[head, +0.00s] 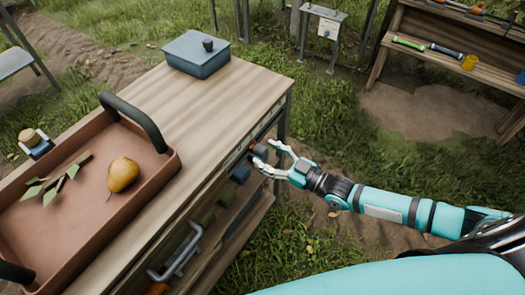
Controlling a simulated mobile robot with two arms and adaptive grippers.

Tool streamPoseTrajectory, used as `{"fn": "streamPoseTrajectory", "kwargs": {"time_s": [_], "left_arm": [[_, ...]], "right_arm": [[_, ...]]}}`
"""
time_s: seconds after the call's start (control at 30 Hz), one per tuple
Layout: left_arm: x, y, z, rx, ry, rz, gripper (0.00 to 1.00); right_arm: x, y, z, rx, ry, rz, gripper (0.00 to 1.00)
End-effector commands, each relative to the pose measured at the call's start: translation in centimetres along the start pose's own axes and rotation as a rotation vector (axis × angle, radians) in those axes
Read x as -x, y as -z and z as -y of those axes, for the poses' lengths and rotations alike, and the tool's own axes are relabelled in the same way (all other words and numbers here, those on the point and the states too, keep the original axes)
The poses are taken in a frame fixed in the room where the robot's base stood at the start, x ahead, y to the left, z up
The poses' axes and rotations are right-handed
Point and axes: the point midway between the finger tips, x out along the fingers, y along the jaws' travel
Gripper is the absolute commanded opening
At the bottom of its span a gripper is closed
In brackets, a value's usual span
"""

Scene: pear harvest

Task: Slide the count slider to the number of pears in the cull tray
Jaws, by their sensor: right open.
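The brown cull tray (168,170) with dark handles stands on the wooden table at the left. One yellow-brown pear (123,174) lies in it, beside a leafy twig (60,180); the tray's left side is cut off by the frame. The count slider's dark knob (258,151) is on the table's front edge, near a pale strip whose marks are too small to read. My right gripper (268,158) is open at the knob, its fingers pointing to the table edge. I cannot tell whether they touch the knob. My left gripper is out of view.
A blue-grey lidded box (196,54) stands at the table's far end. A wooden bench (450,58) with tools stands at the back right. Grass lies between.

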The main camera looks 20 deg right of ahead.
Motion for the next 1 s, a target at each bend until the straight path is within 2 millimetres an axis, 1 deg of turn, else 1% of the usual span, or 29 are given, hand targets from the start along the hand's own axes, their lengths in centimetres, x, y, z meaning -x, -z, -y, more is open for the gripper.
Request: {"fn": "streamPoseTrajectory", "kwargs": {"time_s": [0.03,0.2,0.3,0.43,0.6,1.0], "left_arm": [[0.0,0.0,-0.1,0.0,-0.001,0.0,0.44],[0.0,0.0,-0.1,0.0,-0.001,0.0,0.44],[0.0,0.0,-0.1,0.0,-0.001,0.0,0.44],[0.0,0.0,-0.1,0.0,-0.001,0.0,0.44],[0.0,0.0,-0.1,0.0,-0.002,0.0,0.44],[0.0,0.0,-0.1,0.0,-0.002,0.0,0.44]], "right_arm": [[1.3,-0.2,0.0,0.0,0.0,0.005,0.57],[5.1,-0.2,0.1,0.0,0.001,0.006,0.57],[6.9,-0.1,0.1,0.0,0.001,0.004,0.57],[8.6,-0.1,0.0,0.0,0.0,0.002,0.57],[9.6,0.0,0.0,0.0,0.0,0.0,0.57],[9.6,0.0,0.0,0.0,0.0,-0.001,0.57]]}}
